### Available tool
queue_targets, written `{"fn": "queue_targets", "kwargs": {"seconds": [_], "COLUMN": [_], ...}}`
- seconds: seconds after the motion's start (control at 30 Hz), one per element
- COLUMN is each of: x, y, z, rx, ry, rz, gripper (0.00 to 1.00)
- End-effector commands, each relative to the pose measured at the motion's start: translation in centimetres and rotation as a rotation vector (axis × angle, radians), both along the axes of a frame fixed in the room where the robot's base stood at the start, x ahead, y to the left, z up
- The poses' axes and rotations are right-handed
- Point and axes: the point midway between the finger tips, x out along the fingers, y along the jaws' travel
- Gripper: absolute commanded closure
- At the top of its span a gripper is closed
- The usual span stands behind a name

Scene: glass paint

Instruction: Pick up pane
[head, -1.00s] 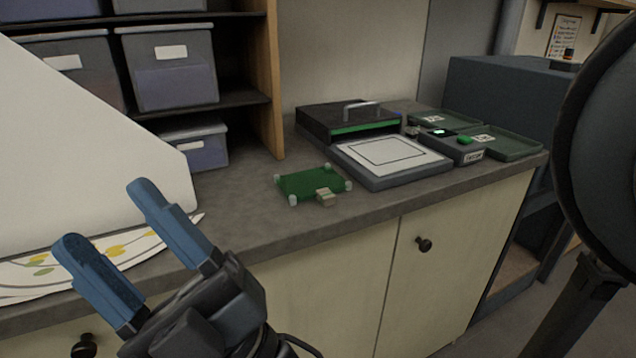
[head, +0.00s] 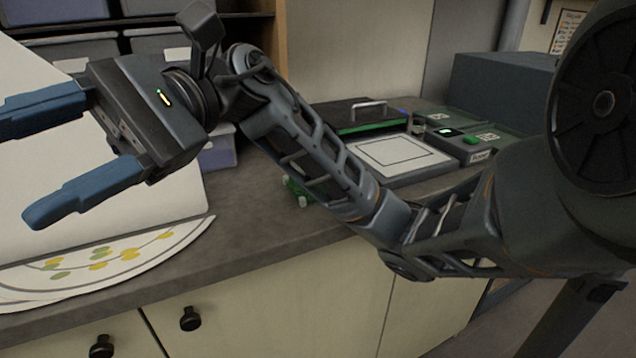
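No thing in the head view is clearly marked as the pane. A pale, curved-edged sheet or pane with yellow and green leaf marks (head: 105,258) lies on the counter at the lower left; its left part is cut off by the frame. A green plate with white corner knobs (head: 296,190) is on the counter, mostly hidden behind my arm. My gripper (head: 32,165) is open and empty, its blue fingers wide apart and pointing left. It is in the air, above the patterned piece in the picture; one fingertip is out of frame.
A large white panel (head: 150,195) stands behind my gripper. A grey pad with a drawn square (head: 400,155), a black device with a handle (head: 345,115) and a control box with a green button (head: 470,141) are farther right. Storage bins (head: 75,50) fill the shelf behind.

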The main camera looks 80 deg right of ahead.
Motion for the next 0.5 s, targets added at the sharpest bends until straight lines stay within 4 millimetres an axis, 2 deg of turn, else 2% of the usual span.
{"fn": "queue_targets", "kwargs": {"seconds": [0.03,0.13,0.27,0.37,0.5], "x": [0.3,0.6,-0.2,-1.8,-5.6], "y": [-1.6,-5.0,-10.8,-16.1,-23.8], "z": [-1.3,-4.2,-7.9,-10.4,-12.8], "rx": [-0.128,-0.366,-0.676,-0.907,-1.191], "ry": [-0.022,-0.056,-0.058,-0.025,0.063], "rz": [-0.033,-0.072,-0.097,-0.092,-0.049], "gripper": [0.43,0.43,0.43,0.43,0.43]}}
